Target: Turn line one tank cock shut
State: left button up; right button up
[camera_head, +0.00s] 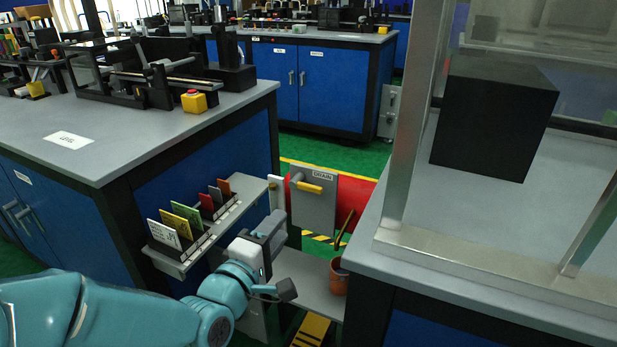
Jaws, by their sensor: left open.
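A grey panel (315,208) with a label that seems to read "DRAIN" stands in the gap between two benches. A yellow lever handle (309,187) lies nearly level across its upper part, tilted slightly down to the right. I cannot tell whether this is the line one tank cock, and no line number is readable. My left gripper (279,258) is open and empty, below and left of the panel and apart from the lever. My right gripper is not in view.
A shelf (228,217) with several coloured cards sits left of my left gripper. A brown pot (339,278) stands on a low grey shelf (305,283), with a brown spout (345,229) above it. A framed bench (480,265) bounds the right side. Green floor shows behind.

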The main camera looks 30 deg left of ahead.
aim_at(310, 190)
pick_arm(q)
jog(key=w, duration=0.4)
jog(key=w+b, duration=0.1)
jog(key=w, duration=0.9)
jog(key=shift+a, duration=0.35)
grip_shut()
